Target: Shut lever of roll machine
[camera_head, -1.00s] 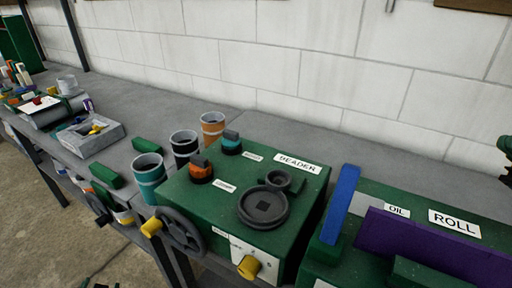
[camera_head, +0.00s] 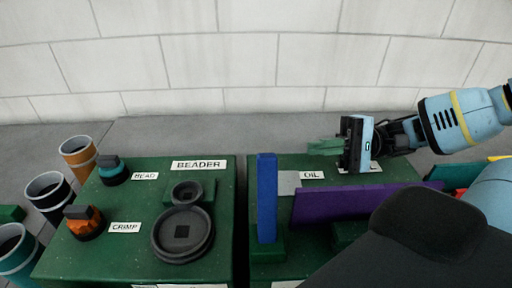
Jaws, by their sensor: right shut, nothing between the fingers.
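The roll machine (camera_head: 262,272) is a green box right of centre, with an OIL label (camera_head: 312,175) and a second label mostly hidden behind my right gripper. A blue upright bar (camera_head: 267,198) stands at its left end. A long purple bar (camera_head: 345,203) lies across it. Which one is the lever I cannot tell for sure. My right gripper (camera_head: 322,146) comes in from the right over the back of the roll machine, fingers pointing left and shut with nothing between them. It is behind the purple bar and apart from the blue bar. My left gripper is out of view.
The green beader machine (camera_head: 120,262) stands left of the roll machine, with dark round discs (camera_head: 183,234) and orange and teal knobs. Several cups (camera_head: 78,152) stand at far left. A white block wall (camera_head: 250,60) closes the back. My own arm parts cover the lower right.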

